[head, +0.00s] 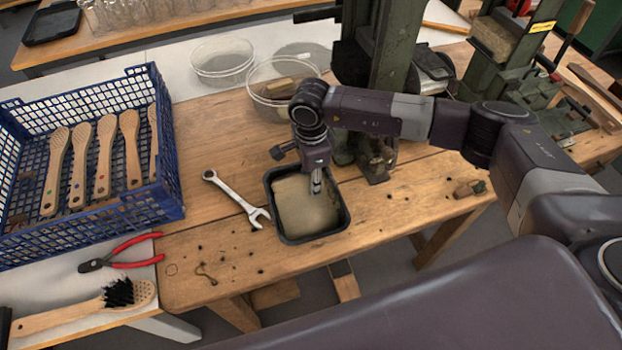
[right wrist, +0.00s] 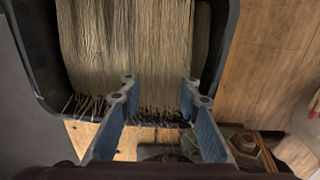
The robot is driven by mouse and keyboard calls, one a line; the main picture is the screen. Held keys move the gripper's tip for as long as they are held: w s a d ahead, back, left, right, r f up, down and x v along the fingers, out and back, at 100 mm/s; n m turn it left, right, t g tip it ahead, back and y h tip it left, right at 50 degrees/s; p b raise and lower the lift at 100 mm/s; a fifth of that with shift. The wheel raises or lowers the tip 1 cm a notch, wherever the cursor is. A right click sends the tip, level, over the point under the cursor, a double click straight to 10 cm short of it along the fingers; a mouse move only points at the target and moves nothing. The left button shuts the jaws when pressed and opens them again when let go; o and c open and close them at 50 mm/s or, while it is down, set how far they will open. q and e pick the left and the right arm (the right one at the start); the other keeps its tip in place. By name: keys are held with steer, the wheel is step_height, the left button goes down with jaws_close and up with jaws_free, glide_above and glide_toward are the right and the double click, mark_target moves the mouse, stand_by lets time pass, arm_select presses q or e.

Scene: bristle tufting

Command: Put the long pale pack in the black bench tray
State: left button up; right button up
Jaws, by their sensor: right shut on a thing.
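The black bench tray (head: 341,222) sits on the wooden bench in the middle of the head view. The long pale pack (head: 300,207) lies inside it, within the rim, and covers much of its floor. In the right wrist view the pack (right wrist: 130,50) shows as pale straight bristles, with the dark tray wall (right wrist: 224,45) beside it. My right gripper (head: 316,188) reaches down into the tray from above. Its fingers (right wrist: 160,90) are shut on the pack near one end; the exact contact is partly hidden. My left gripper is in neither view.
A blue crate (head: 177,200) of wooden brush handles stands at left. A wrench (head: 236,197) lies just left of the tray. Red pliers (head: 125,256) and a brush (head: 75,308) lie at front left. Clear bowls (head: 222,66) and a green machine (head: 380,50) stand behind.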

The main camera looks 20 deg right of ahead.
steer(key=o, duration=0.9)
steer(key=shift+f, duration=0.1)
steer(key=shift+r, duration=0.55)
step_height(320, 180, up, 11)
steer(key=b, duration=0.3)
steer(key=shift+r, duration=0.15)
